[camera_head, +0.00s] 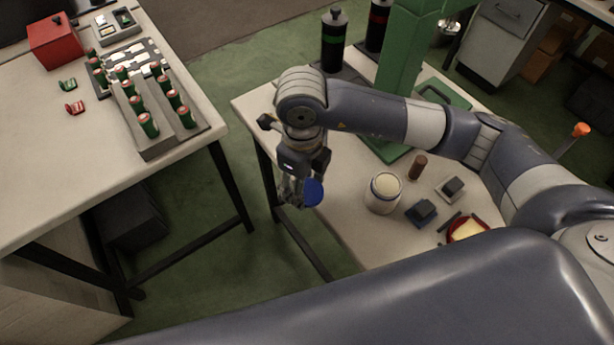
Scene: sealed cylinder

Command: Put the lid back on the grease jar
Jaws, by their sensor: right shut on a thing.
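The grease jar (382,203) is a pale, round jar standing upright on the right-hand table. Its top is open and shows cream-coloured contents. The blue lid (313,192) is a round disc, tilted nearly on edge, held at my right gripper (301,193). The right gripper points down, is shut on the lid, and appears to the left of the jar, near the table's left edge. The lid is apart from the jar. The fingertips are partly hidden by the lid. My left gripper is not in view.
The right-hand table (346,231) also bears a brown cylinder (418,167), a dark block (421,212), a red dish (466,229) and a green post (404,60). Dark bottles (333,42) stand at its back. The left table (52,175) holds a rack of green-red cylinders (160,140).

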